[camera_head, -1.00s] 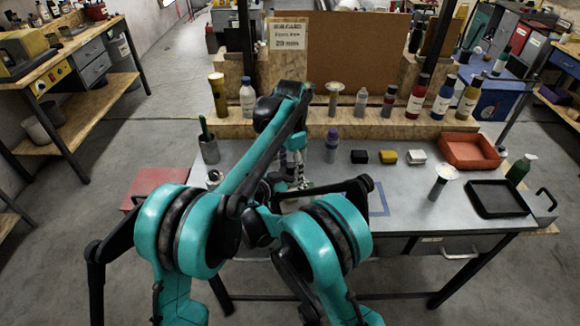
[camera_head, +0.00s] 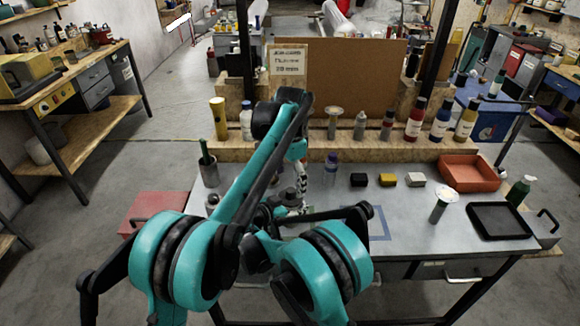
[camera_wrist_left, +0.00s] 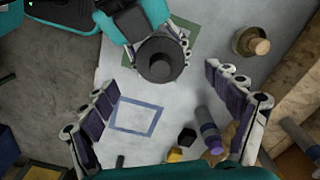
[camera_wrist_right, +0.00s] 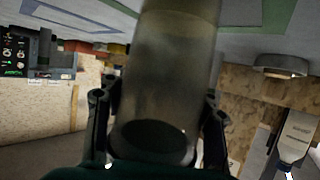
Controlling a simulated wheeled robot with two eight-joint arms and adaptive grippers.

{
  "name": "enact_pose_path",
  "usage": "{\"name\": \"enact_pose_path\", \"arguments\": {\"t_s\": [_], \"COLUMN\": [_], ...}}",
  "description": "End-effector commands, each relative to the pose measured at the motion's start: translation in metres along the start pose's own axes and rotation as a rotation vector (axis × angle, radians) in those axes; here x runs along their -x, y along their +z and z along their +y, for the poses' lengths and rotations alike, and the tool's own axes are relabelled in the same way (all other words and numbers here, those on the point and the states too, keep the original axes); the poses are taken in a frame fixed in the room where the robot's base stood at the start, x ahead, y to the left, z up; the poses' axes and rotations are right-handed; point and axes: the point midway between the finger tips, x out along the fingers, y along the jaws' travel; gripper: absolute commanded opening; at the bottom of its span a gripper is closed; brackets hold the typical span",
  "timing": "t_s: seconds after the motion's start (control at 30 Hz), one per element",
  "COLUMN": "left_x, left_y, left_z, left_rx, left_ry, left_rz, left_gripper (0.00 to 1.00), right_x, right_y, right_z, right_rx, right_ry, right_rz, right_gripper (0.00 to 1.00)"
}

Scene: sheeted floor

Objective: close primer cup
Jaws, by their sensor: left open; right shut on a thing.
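The primer cup, a dark grey round vessel, shows from above in the left wrist view (camera_wrist_left: 162,60) and as a tall grey cylinder in the right wrist view (camera_wrist_right: 165,75). My right gripper (camera_wrist_right: 160,125) is shut around its sides; whether a lid sits on it is unclear. My left gripper (camera_wrist_left: 165,115) is open and empty, its fingers spread wide, with the cup beyond and between them. In the head view my left gripper (camera_head: 298,190) is near the bench middle; the cup and right gripper are hidden by my arms.
The bench carries a purple-capped bottle (camera_wrist_left: 208,130), a black block (camera_head: 358,180), a yellow block (camera_head: 387,180), a white block (camera_head: 415,180), an orange tray (camera_head: 470,185) and a black tray (camera_head: 470,222). A blue taped square (camera_wrist_left: 135,100) is clear. Bottles line the back ledge (camera_head: 350,151).

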Motion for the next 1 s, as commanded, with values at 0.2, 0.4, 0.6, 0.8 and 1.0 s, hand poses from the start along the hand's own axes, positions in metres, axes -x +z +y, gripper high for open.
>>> {"name": "enact_pose_path", "arguments": {"t_s": [0.2, 0.4, 0.6, 0.8, 1.0], "left_x": [0.044, 0.064, 0.067, 0.067, 0.067], "left_y": [0.000, 0.000, 0.000, 0.000, 0.000], "left_z": [0.000, 0.000, 0.000, 0.000, 0.000], "left_rx": [0.000, 0.000, 0.000, 0.000, 0.000], "left_ry": [0.000, 0.000, 0.000, 0.000, 0.000], "left_rz": [0.000, 0.000, 0.000, 0.000, 0.000], "left_gripper": [0.89, 0.89, 0.89, 0.89, 0.89], "right_x": [0.000, 0.000, 0.000, 0.000, 0.000], "right_y": [0.000, 0.000, 0.000, 0.000, 0.000], "right_z": [0.000, 0.000, 0.000, 0.000, 0.000], "right_rx": [0.000, 0.000, 0.000, 0.000, 0.000], "right_ry": [0.000, 0.000, 0.000, 0.000, 0.000], "right_rz": [0.000, 0.000, 0.000, 0.000, 0.000], "right_gripper": [0.00, 0.00, 0.00, 0.64, 0.78]}}
